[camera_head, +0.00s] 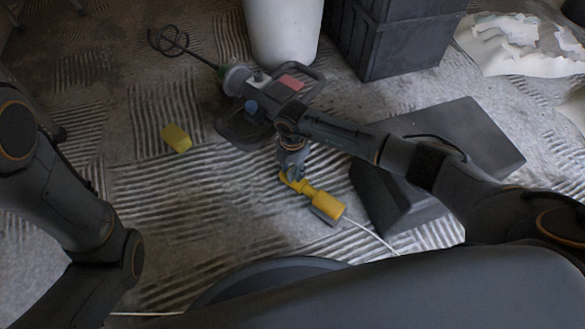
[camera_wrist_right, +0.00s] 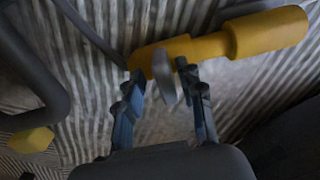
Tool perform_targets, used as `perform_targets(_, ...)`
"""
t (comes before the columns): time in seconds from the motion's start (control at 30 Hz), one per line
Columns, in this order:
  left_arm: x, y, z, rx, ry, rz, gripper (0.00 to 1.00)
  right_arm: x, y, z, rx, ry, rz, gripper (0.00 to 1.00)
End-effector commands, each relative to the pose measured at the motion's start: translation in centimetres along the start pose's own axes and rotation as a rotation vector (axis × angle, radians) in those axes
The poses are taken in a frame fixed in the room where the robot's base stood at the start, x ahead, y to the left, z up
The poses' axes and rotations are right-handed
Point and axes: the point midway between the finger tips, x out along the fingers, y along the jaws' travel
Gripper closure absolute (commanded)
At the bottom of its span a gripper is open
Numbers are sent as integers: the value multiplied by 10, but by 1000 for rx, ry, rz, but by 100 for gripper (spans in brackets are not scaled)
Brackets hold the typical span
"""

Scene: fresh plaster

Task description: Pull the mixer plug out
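The mixer (camera_head: 268,92) lies on the floor, its whisk pointing to the upper left. A yellow plug (camera_head: 297,183) joins a thicker yellow connector (camera_head: 328,205) with a white cable running off to the lower right. My right gripper (camera_head: 293,172) points down at the plug. In the right wrist view, its fingers (camera_wrist_right: 160,82) are apart, with the yellow plug (camera_wrist_right: 180,48) across their tips and a pale grey piece (camera_wrist_right: 163,76) between them. I cannot tell whether they touch the plug. The thicker connector (camera_wrist_right: 268,32) lies to the right. My left arm shows, but its gripper is out of frame.
A yellow block (camera_head: 176,138) lies on the floor at left. A white bucket (camera_head: 283,30) and a dark crate (camera_head: 395,40) stand at the back. A dark slab (camera_head: 460,133) lies under my right arm. Crumpled pale sheeting (camera_head: 525,45) lies at back right. Floor at left is mostly clear.

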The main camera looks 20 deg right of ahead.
Motion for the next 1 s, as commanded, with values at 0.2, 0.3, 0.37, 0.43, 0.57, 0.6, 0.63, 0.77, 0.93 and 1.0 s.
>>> perform_targets(0.2, -1, -1, 3, -1, -7, -5, 100, -10, 0, 0, 0, 1, -1, 62)
perform_targets(0.3, -1, -1, 3, 0, -7, -4, 100, -27, 0, 0, -1, -1, 1, 62)
perform_targets(0.37, -1, -1, 3, 0, -7, -3, 100, -40, 1, 1, -2, -1, 2, 62)
perform_targets(0.43, -1, -1, 3, 0, -6, -3, 100, -56, 1, 0, -2, -1, 2, 62)
perform_targets(0.57, -1, 0, 3, 0, -6, -2, 100, -83, 1, 0, -1, -1, 3, 62)
perform_targets(0.6, -1, 0, 3, 0, -6, -2, 100, -90, 1, 0, -1, -1, 3, 62)
perform_targets(0.63, -1, 0, 3, 0, -6, -2, 100, -96, 1, 0, -2, -1, 2, 62)
perform_targets(0.77, -1, 0, 3, 0, -6, -1, 100, -111, 1, 0, -2, 0, 1, 62)
perform_targets(0.93, 0, 0, 3, 0, -6, -1, 100, -120, 1, 0, -1, -1, 0, 62)
perform_targets(1.0, 0, 0, 3, 0, -5, -1, 100, -120, 1, 0, -1, -1, 0, 62)
